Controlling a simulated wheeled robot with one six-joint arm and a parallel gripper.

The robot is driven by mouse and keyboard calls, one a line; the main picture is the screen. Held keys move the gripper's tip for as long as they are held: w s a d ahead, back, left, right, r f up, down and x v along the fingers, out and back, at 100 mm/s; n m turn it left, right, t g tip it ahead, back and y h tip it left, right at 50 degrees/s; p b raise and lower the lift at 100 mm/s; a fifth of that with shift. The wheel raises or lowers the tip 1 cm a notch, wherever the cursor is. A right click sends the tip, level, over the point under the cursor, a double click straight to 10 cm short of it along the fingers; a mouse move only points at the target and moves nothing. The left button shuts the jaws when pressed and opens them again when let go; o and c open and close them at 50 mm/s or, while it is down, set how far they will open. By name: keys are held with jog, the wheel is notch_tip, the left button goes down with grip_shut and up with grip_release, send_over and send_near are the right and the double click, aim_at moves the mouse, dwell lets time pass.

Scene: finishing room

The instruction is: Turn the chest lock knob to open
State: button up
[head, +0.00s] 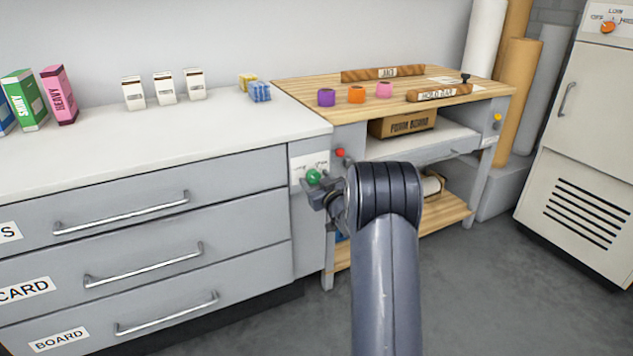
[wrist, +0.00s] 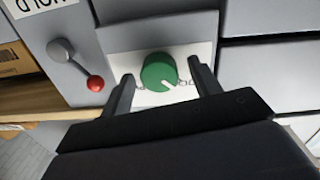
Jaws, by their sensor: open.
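The chest lock knob is a green round knob (head: 313,177) on a white plate at the right end of the grey drawer chest (head: 160,212). In the wrist view the knob (wrist: 159,72) shows a white pointer line toward its lower right, and the plate's lettering is partly covered. My gripper (head: 318,198) is at the knob in the head view. In the wrist view my gripper (wrist: 162,84) is open, with one finger on each side of the knob and a gap visible on both sides. Whether the fingertips reach the knob's depth is hard to tell.
A lever with a red ball (wrist: 95,83) stands close beside the knob, on the wooden-topped bench (head: 440,85). Long drawer handles (head: 120,212) stick out from the chest. A white cabinet (head: 585,150) stands at the right. The floor (head: 490,290) in front is clear.

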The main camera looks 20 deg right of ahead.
jog(key=shift+c, duration=0.2)
jog(key=c, duration=0.9)
jog(key=shift+c, duration=0.2)
jog(key=shift+r+p, duration=0.1)
jog(key=shift+p, duration=0.2)
jog(key=m+p, duration=0.2)
jog(key=m, duration=0.1)
jog(key=shift+r, duration=0.15)
jog(key=m+p, duration=0.5)
jog(key=m, duration=0.1)
jog(key=m+p, duration=0.2)
jog(key=m, duration=0.2)
jog(key=shift+m, duration=0.3)
jog(key=shift+d+f+m+y+p, duration=0.15)
jog(key=shift+m+p, duration=0.4)
jog(key=shift+m, duration=0.4)
jog(key=shift+a+f+m+y+p, duration=0.15)
jog(key=shift+m+p, duration=0.4)
jog(key=shift+m, duration=0.4)
jog(key=shift+d+r, duration=0.1)
